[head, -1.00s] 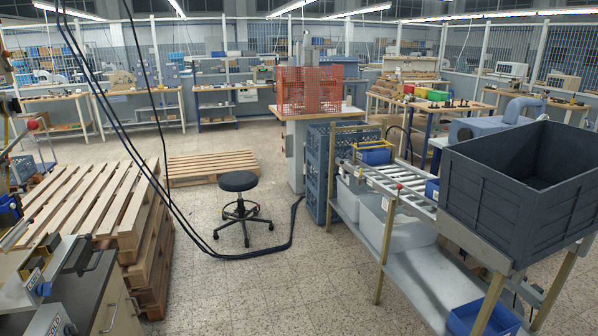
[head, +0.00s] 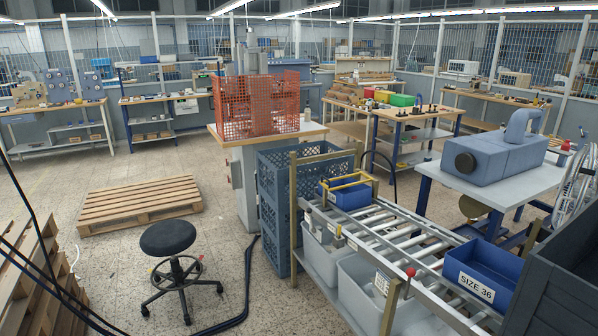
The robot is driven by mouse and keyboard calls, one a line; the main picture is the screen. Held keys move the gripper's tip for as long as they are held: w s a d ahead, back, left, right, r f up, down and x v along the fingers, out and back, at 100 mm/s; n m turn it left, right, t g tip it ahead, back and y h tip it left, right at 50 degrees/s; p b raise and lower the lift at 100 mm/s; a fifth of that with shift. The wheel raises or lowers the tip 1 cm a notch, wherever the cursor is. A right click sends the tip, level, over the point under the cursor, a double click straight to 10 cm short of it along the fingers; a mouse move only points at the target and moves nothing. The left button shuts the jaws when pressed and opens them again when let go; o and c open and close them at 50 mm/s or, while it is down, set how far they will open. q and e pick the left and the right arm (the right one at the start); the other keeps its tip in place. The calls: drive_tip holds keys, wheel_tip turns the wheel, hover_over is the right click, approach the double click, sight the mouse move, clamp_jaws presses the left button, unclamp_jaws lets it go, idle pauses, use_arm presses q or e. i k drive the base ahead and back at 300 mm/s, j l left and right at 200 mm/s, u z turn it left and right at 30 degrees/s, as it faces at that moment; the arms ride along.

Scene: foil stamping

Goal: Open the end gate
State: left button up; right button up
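A roller conveyor (head: 392,233) runs from the middle toward the lower right. At its far end, yellow bars (head: 350,181) stand around or over a blue bin (head: 349,197); they look like the end gate, but I cannot tell whether it is open or shut. A red knob (head: 411,271) stands on the conveyor's near side rail. A blue bin marked SIZE 36 (head: 482,284) sits at the conveyor's right side. Neither of my grippers shows in the head view.
Blue crates (head: 280,215) are stacked at the conveyor's far end. A black stool (head: 168,238) and a pallet (head: 140,202) stand on the floor at left. A dark crate (head: 562,285) fills the lower right. Black cables cross the lower left.

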sight(369, 178)
drive_tip(key=i+u, duration=0.15)
drive_tip(key=i, duration=0.45)
drive_tip(key=i+u, duration=0.15)
drive_tip(key=i, duration=0.5)
drive_tip(key=i+l+u, duration=0.1)
drive_tip(key=i, duration=0.5)
drive_tip(key=i+l+u, duration=0.15)
drive_tip(key=i, duration=0.45)
drive_tip(key=l, duration=0.1)
